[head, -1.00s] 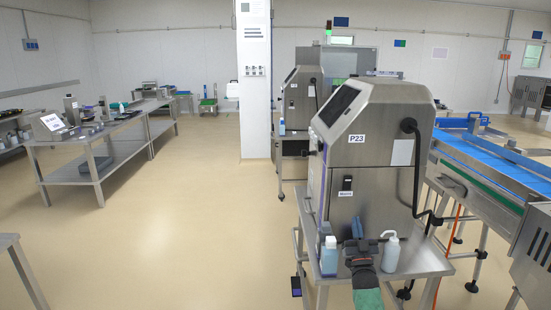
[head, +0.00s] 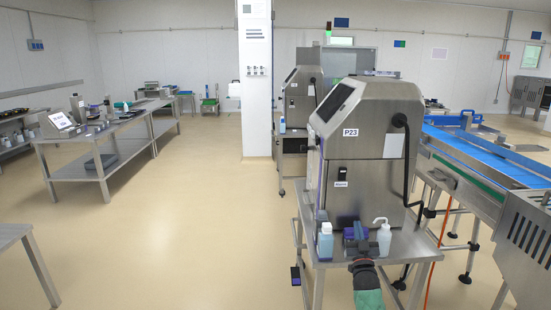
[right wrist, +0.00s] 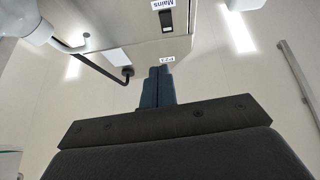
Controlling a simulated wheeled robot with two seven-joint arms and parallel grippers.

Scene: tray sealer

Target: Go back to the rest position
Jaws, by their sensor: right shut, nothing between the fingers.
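My right gripper (head: 360,230) is in front of the grey machine labelled P23 (head: 350,170), over the small steel stand (head: 400,248). Its blue fingers are together and empty. In the right wrist view the shut fingers (right wrist: 158,88) point toward the machine's front, with nothing held. A bottle with a white cap (head: 326,240) stands left of the gripper, and a bottle with a bent spout (head: 384,237) stands right of it. Both look upright and apart from the fingers. A purple item (head: 349,234) is partly hidden behind the gripper. My left gripper is not seen.
A blue conveyor (head: 490,155) runs along the right, with an orange cable (head: 437,262) below it. Steel tables (head: 100,150) stand at the left, and another table corner (head: 12,232) is near the lower left. The floor (head: 190,220) between is clear.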

